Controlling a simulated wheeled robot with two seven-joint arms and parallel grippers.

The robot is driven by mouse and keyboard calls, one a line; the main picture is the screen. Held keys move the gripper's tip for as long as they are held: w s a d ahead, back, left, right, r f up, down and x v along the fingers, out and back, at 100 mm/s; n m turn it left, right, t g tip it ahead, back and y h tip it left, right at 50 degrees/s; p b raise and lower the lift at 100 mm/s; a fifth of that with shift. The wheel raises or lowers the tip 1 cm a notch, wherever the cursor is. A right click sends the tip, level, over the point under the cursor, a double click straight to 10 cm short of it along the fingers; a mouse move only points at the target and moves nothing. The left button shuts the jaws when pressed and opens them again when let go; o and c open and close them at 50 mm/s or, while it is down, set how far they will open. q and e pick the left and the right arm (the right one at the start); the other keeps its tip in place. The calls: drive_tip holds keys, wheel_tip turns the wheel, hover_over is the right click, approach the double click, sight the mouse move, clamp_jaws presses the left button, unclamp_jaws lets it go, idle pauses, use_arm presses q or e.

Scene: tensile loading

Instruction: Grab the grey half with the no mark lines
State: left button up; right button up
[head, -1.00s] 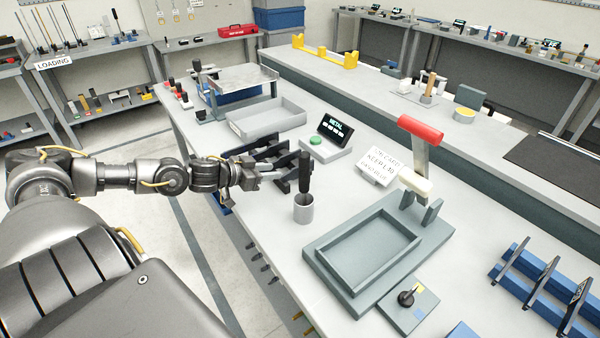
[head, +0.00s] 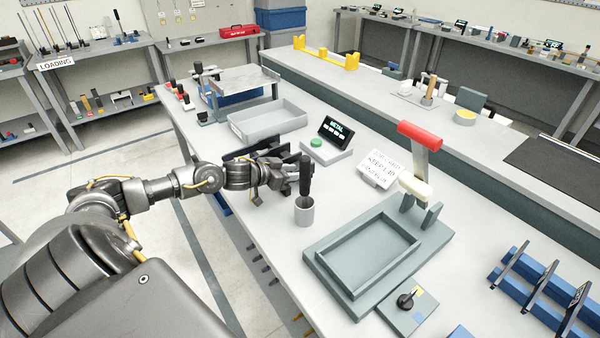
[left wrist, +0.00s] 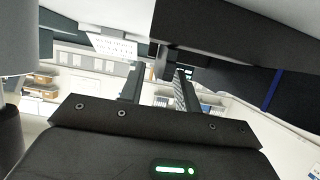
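My left gripper (head: 277,167) reaches in from the left over the near edge of the bench, at a dark slotted rack (head: 245,151) beside a grey cup. In the left wrist view the two fingers of my left gripper (left wrist: 160,88) stand apart, with background visible between them. A dark block (left wrist: 225,32) lies just beyond the fingertips, and a small grey piece (left wrist: 167,62) shows near the gap; I cannot tell whether it touches the fingers. I cannot make out a grey half or any mark lines. My right gripper is not in view.
A grey cup (head: 304,212) with a black-handled tool stands close to the gripper. A METAL display (head: 334,132), a grey tray (head: 268,122), a red-handled lever press (head: 420,136) and a grey frame (head: 318,262) occupy the bench. Blue racks (head: 535,290) stand at right.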

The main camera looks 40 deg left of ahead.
use_arm(q)
drive_tip(key=shift+w+d+f, duration=0.15)
drive_tip(key=shift+w, duration=0.2)
clamp_jaws()
